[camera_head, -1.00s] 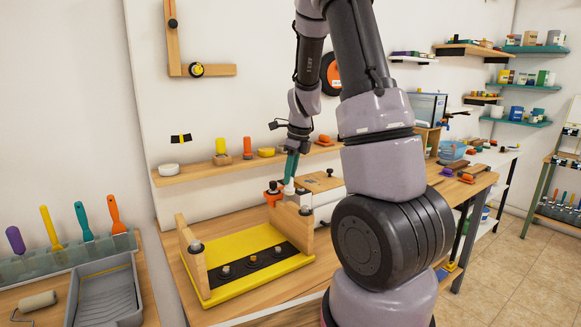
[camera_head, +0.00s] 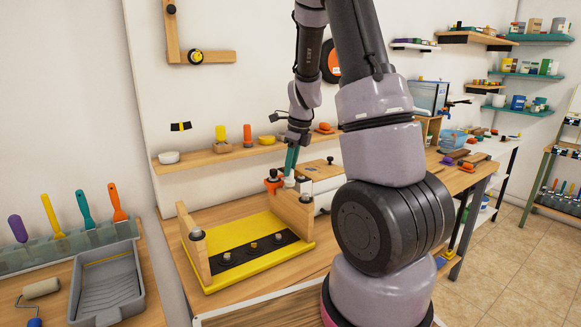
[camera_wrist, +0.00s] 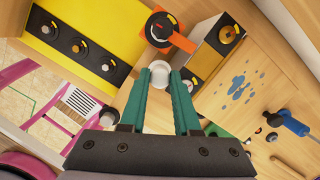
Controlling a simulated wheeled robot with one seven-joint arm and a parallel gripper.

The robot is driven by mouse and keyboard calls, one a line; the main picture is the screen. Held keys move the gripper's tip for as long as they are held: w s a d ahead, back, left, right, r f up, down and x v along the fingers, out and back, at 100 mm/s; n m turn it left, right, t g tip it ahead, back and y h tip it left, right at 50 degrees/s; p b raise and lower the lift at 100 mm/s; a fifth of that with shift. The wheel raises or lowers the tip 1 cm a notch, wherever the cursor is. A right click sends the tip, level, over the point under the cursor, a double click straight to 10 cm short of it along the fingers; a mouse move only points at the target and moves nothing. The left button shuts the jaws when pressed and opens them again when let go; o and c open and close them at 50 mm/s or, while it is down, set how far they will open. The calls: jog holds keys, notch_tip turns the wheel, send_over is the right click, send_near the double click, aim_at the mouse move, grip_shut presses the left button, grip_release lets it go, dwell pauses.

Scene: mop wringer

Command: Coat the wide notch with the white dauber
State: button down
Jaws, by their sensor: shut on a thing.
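My gripper (camera_wrist: 160,92) has teal fingers and is shut on a small white round-ended piece (camera_wrist: 158,74), which looks like the white dauber. In the head view my gripper (camera_head: 290,163) points down beside an orange part (camera_head: 273,184) with a dark knob. The wooden end block (camera_head: 293,222) of a yellow fixture (camera_head: 220,268) stands just below. In the wrist view the white piece is close to the orange part (camera_wrist: 180,41); I cannot tell whether they touch. I cannot make out the wide notch clearly.
A black strip (camera_head: 238,262) with several knobs crosses the yellow fixture. A wooden board with blue spots (camera_wrist: 247,88) lies right of my gripper in the wrist view. A shelf (camera_head: 200,158) with colored daubers runs behind. A grey paint tray (camera_head: 106,287) stands at left.

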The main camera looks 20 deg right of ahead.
jog(key=shift+f, duration=0.55)
jog(key=shift+a, duration=0.1)
jog(key=shift+s+a+r, duration=0.1)
jog(key=shift+s+a, duration=0.05)
jog(key=shift+a, duration=0.5)
jog(key=shift+s+a, duration=0.1)
jog(key=shift+a, duration=0.5)
jog(key=shift+w+d, duration=0.15)
jog(key=shift+d, duration=0.55)
jog(key=shift+w+d, duration=0.1)
jog(key=shift+d, duration=0.55)
jog(key=shift+f, duration=0.2)
jog(key=shift+s+a, duration=0.1)
jog(key=shift+a, duration=0.05)
jog(key=a, duration=0.2)
jog(key=s+a, duration=0.1)
jog(key=a, duration=0.1)
jog(key=shift+a, duration=0.4)
